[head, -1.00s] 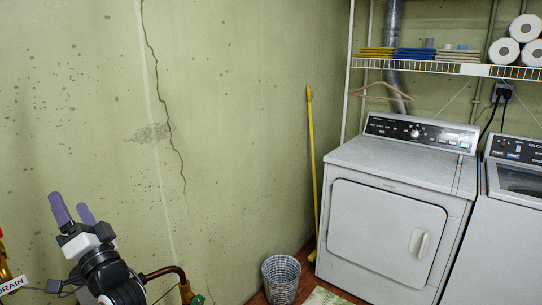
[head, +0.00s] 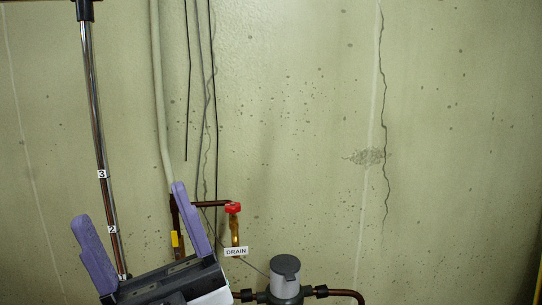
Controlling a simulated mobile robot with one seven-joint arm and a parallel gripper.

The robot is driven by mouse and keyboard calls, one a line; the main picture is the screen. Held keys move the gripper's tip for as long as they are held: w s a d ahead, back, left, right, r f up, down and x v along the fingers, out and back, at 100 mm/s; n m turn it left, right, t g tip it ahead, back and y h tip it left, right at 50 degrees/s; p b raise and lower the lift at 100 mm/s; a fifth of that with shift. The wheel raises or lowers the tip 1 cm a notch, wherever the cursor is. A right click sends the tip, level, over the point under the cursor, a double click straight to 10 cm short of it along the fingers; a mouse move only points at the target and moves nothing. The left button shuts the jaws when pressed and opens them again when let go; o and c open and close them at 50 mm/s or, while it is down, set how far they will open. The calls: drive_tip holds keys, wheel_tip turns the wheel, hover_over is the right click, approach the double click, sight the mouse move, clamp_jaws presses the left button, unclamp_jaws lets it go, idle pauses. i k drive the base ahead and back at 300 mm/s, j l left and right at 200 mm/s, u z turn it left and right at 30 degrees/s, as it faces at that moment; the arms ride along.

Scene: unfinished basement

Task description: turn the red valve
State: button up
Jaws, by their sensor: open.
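The red valve (head: 233,208) is a small red handle on top of a brass body, at the end of a short copper pipe by the wall, in the lower middle of the head view. A white tag reading DRAIN (head: 236,252) hangs just below it. My gripper (head: 137,222) is at the lower left, its two purple fingers spread wide apart with nothing between them. The right finger appears just left of the valve in the picture. I cannot tell how far apart they are in depth.
A grey capped fitting (head: 285,277) sits on copper piping (head: 345,293) at the bottom. A yellow-handled part (head: 176,240) is behind the right finger. Pipes and black cables (head: 188,80) run up the wall. The cracked wall (head: 450,150) to the right is bare.

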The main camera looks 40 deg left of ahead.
sight(233, 208)
drive_tip(key=k+u, duration=0.1)
drive_tip(key=u, duration=0.25)
drive_tip(key=k+u, duration=0.1)
drive_tip(key=u, duration=0.25)
drive_tip(key=j+u, duration=0.1)
drive_tip(key=u, duration=0.3)
drive_tip(key=k+j, duration=0.05)
